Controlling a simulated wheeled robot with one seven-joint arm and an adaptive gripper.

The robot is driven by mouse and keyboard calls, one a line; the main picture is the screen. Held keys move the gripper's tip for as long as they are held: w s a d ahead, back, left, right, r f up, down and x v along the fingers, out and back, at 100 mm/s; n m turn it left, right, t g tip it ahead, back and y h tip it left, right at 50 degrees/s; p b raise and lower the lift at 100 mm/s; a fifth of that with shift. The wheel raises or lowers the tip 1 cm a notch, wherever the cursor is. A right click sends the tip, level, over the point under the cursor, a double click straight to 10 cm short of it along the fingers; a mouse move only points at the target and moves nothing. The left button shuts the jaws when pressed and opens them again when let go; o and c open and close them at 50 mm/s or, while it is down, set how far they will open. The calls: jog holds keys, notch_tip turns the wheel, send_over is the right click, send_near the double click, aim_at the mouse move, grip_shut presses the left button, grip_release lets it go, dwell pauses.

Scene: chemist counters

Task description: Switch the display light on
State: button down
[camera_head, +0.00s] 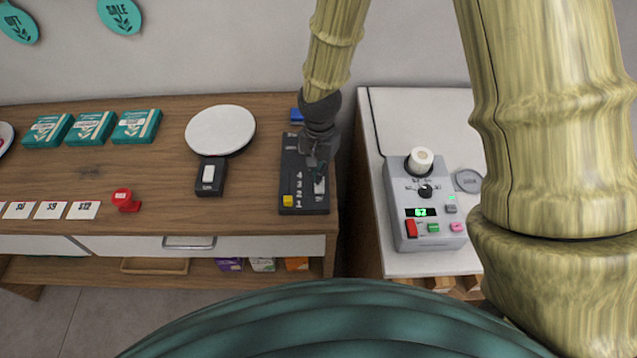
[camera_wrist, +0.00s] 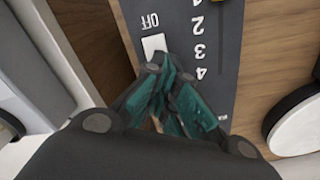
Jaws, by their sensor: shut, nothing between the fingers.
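A dark panel (camera_head: 290,172) lies on the wooden counter, with the numbers 1 to 4 in a column and a yellow knob (camera_head: 287,201) near its front left. A white switch or slider (camera_head: 320,186) sits beside the numbers; in the wrist view the white piece (camera_wrist: 152,45) has OFF printed next to it. My gripper (camera_head: 318,172) is shut and empty over the panel. Its teal fingertips (camera_wrist: 166,68) are right at the white piece and hide part of it. I cannot tell whether they touch. No lit display light is evident.
A white disc (camera_head: 220,128) with a black box and white rocker (camera_head: 208,173) stands left of the panel. A red stamp (camera_head: 125,200), price cards and teal boxes (camera_head: 92,128) lie farther left. A grey device (camera_head: 426,210) with buttons stands on the right counter, across a gap.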

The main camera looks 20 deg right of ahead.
jog(key=shift+f+b, duration=0.4)
jog(key=shift+f, duration=0.35)
dwell(0.5)
jog(key=shift+r+p, duration=2.9)
jog(key=shift+r, duration=0.65)
jog(key=shift+a+f, duration=0.1)
